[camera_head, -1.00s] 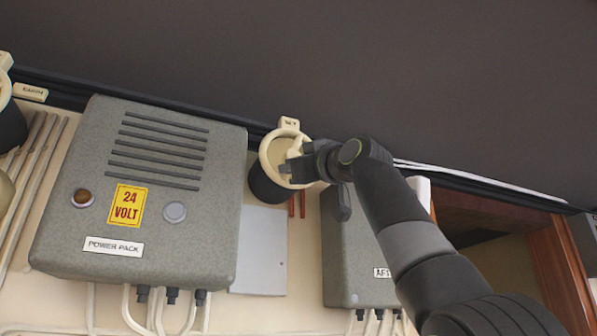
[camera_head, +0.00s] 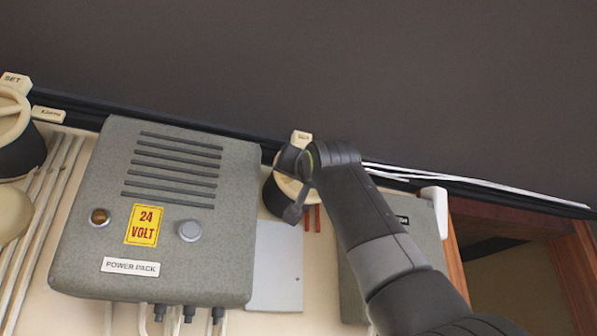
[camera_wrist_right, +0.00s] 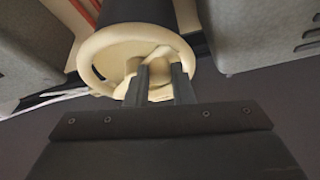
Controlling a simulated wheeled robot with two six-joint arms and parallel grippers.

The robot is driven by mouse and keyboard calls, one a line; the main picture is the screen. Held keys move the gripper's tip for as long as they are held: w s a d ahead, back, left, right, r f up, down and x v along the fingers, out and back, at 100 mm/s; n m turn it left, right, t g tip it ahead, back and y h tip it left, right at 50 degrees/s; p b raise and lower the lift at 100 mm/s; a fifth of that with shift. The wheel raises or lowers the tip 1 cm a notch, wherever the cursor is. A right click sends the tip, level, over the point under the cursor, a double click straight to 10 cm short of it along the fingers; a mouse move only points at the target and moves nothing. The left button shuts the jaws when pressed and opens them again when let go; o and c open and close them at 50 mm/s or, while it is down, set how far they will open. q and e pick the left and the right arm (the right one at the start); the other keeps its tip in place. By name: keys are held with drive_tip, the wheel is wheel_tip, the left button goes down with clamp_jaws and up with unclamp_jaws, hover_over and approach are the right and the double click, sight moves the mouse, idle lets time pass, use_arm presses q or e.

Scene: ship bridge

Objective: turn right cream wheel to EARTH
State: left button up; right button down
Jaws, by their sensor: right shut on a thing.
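The right cream wheel (camera_head: 284,187) sits on a black round housing under the dark overhang, right of the grey power pack box. My right gripper covers much of it in the head view. In the right wrist view the wheel's cream rim (camera_wrist_right: 92,62) and hub show, with the two fingers of my right gripper (camera_wrist_right: 160,84) closed on its raised grip bar. A small cream label plate (camera_head: 301,138) stands above the wheel; its lettering is too small to read. My left gripper is not in view.
The grey power pack box (camera_head: 170,270) with a 24 VOLT sign (camera_head: 144,225) is left of the wheel. A second grey box (camera_head: 425,222) is behind my right arm. Another cream wheel (camera_head: 12,118), labelled SET, is at the far left. Red pipes (camera_head: 312,218) run below.

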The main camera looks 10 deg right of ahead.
drive_tip(key=shift+m, duration=0.3)
drive_tip(key=c, duration=1.3)
unclamp_jaws()
drive_tip(key=shift+r, duration=0.1)
drive_tip(key=shift+o, duration=0.2)
